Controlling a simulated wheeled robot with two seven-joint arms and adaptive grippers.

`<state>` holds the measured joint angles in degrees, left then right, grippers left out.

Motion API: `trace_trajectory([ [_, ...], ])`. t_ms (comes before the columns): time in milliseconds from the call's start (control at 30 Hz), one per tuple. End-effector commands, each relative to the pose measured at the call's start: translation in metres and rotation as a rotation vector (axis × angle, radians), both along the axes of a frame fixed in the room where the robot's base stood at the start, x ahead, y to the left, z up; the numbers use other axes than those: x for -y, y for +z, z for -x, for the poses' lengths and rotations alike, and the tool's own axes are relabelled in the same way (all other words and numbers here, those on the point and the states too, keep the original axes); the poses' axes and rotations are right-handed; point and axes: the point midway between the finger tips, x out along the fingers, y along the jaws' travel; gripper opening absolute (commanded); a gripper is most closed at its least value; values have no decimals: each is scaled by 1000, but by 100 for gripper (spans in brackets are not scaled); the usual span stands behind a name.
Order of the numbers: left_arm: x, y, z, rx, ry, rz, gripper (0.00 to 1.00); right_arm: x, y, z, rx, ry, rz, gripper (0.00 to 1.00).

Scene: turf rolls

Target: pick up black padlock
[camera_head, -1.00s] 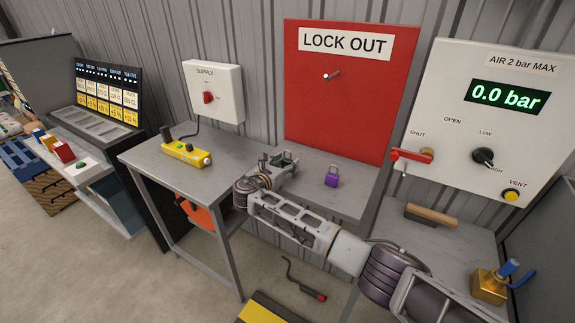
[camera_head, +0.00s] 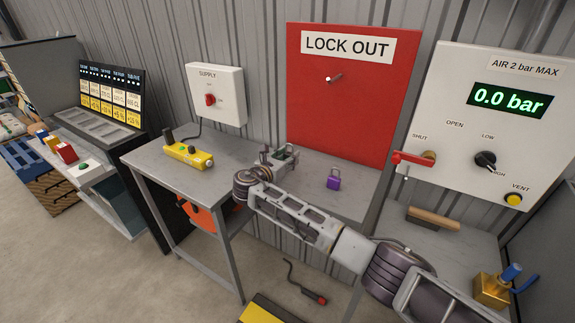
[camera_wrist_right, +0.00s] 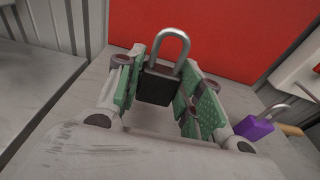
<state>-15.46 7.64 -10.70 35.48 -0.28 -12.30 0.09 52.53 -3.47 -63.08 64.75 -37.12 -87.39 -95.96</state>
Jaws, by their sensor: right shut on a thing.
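The black padlock (camera_wrist_right: 155,86) with its silver shackle upright sits between the green-padded fingers of my right gripper (camera_wrist_right: 160,90) in the right wrist view. The fingers are shut on its body. In the head view my right gripper (camera_head: 281,154) is over the left part of the grey shelf below the red LOCK OUT board (camera_head: 345,110). The padlock is too small and too much covered there to make out clearly. My left gripper is not in view.
A purple padlock (camera_head: 333,183) stands on the shelf to the right of my gripper. A yellow control box (camera_head: 188,155) lies on the grey table (camera_head: 150,155) at left. A wooden-handled brush (camera_head: 433,217) and a brass valve (camera_head: 492,290) are at right.

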Motion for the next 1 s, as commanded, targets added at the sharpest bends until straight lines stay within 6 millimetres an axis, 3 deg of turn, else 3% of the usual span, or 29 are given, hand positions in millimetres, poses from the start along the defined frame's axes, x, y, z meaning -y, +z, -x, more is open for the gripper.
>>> trace_trajectory([
  [200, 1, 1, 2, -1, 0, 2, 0, 0, 35, 0, 3, 0, -2, 11],
  [400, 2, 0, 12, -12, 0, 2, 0, 0, 55, 0, 2, 1, 0, 11],
  [700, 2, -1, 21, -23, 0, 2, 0, 0, 62, 0, 1, 0, 0, 11],
  [1000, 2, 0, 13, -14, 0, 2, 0, 0, 62, 0, 1, 0, 0, 11],
])
